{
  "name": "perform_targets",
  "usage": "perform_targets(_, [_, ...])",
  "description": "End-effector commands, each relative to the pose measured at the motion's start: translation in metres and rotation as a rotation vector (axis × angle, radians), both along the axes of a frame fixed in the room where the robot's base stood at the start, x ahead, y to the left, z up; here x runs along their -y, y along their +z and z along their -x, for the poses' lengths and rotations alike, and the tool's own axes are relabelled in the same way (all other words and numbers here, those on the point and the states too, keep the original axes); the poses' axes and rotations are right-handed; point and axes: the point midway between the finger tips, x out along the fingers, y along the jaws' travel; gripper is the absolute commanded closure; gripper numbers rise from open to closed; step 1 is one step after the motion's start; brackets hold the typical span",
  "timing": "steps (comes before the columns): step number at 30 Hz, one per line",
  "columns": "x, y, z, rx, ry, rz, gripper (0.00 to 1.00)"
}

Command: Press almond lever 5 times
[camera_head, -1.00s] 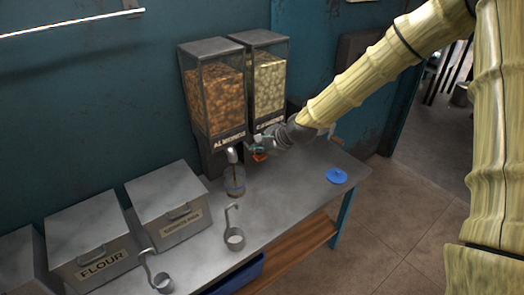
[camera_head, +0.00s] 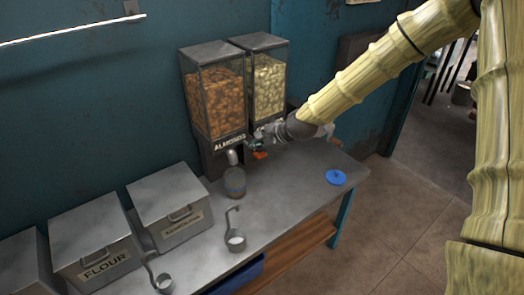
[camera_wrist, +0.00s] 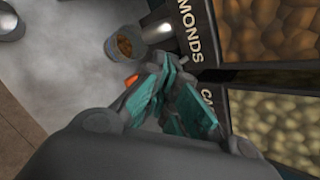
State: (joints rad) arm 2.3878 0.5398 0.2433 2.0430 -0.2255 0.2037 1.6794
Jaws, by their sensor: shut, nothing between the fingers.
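The almond dispenser (camera_head: 215,100) is a clear bin of brown nuts on a dark base, labelled ALMONDS, against the wall. Its silvery spout (camera_head: 232,157) hangs over a glass jar (camera_head: 235,182) on the table. The jar also shows in the wrist view (camera_wrist: 124,45), with brown contents in it. My gripper (camera_head: 253,146) is shut and empty in front of the dispensers, right of the spout. Its teal fingertips (camera_wrist: 168,72) are together in the wrist view. A small orange-red piece (camera_head: 261,155) shows just below the fingers; I cannot tell which lever it belongs to.
A second dispenser (camera_head: 268,85) with pale nuts stands right beside the almond one, its label mostly hidden by my gripper. Grey bins (camera_head: 170,205) stand to the left. Two ladle-like cups (camera_head: 235,240) and a blue lid (camera_head: 336,177) are on the table (camera_head: 290,190).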

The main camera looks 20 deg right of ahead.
Motion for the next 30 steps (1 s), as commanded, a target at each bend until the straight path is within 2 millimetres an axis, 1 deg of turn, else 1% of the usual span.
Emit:
perform_targets(1, [0.0, 0.005, 0.0, 0.0, 0.0, 0.0, 1.0])
perform_targets(4, [0.0, 0.008, 0.0, 0.0, -0.001, -0.001, 1.0])
perform_targets(17, [0.0, 0.01, 0.0, 0.0, 0.0, 0.0, 1.0])
perform_targets(30, [0.0, 0.042, 0.0, 0.0, 0.0, 0.0, 1.0])
